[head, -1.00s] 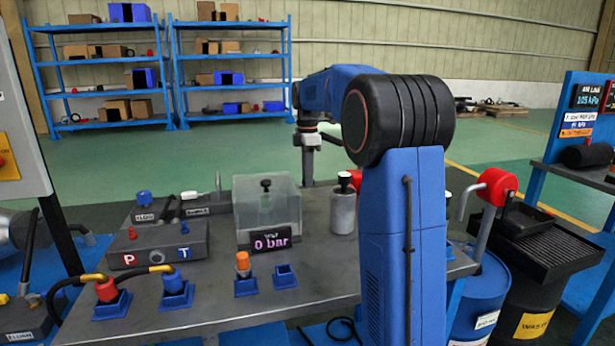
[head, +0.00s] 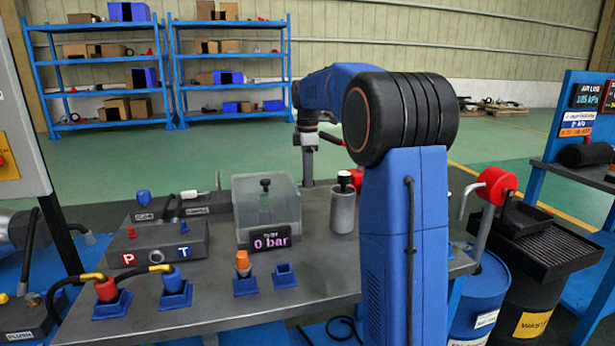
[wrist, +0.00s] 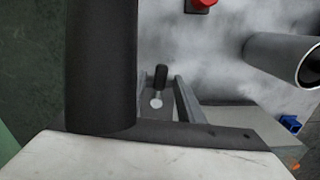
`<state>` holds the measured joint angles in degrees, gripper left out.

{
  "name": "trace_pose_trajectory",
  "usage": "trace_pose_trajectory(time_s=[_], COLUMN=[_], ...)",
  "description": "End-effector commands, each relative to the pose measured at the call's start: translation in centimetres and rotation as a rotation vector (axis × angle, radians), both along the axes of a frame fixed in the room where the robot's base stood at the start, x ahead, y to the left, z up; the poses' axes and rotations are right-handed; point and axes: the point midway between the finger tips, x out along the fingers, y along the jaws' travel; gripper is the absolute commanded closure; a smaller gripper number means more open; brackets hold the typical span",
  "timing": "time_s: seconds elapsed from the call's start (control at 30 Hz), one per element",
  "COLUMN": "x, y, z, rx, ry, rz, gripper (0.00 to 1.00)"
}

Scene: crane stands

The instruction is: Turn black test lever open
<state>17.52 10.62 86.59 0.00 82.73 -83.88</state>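A short black handle (wrist: 161,77) with a pale round end shows in the wrist view, between the fingers of my gripper (wrist: 165,97). It looks like the black test lever; I cannot tell whether the fingers touch it. The fingers are apart. In the head view, the gripper's fingertips and this handle are not clearly visible, and my blue arm covers the right part of the bench. The test display (head: 270,241) reads 0 bar in front of a clear box (head: 266,208).
The bench (head: 210,300) holds a P/T block (head: 160,248), a red-capped coupling (head: 106,290), a blue coupling (head: 173,282), an orange plug (head: 243,262) and a grey cylinder (head: 343,212). A red-headed pipe (head: 495,186) and drums stand at right. Shelves (head: 230,70) are far back.

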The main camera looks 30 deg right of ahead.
Motion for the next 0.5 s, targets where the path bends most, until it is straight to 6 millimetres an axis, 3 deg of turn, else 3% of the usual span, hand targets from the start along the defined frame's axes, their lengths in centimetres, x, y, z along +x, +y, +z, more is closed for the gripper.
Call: trace_pose_trajectory(time_s=[0.27, 0.5], x=[0.0, 0.0], y=[0.0, 0.0], z=[0.2, 3.1], rx=[0.0, -0.001], ry=[0.001, -0.002], rz=[0.0, 0.0], gripper=[0.66, 0.66])
